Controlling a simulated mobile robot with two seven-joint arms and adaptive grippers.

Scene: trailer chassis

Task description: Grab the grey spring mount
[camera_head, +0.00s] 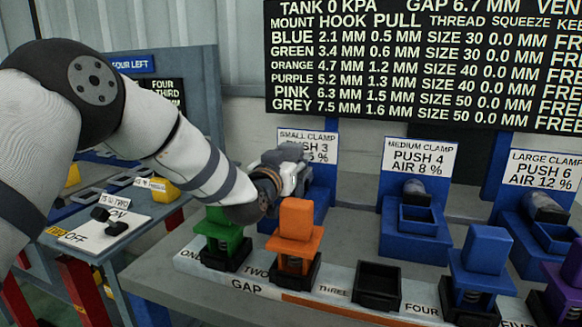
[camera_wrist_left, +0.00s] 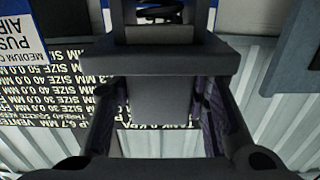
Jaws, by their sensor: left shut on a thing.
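My left gripper (camera_head: 292,176) is in front of the small clamp, above and behind the orange mount. It is shut on a grey block, which I take to be the grey spring mount. My right gripper is not in view.
A green mount (camera_head: 222,232), an orange mount (camera_head: 297,232), a blue mount (camera_head: 484,262) and a purple mount (camera_head: 569,285) stand on the numbered rack. The black holder at three (camera_head: 378,284) is empty. The small clamp (camera_head: 318,196), medium clamp (camera_head: 415,222) and large clamp (camera_head: 553,228) stand behind.

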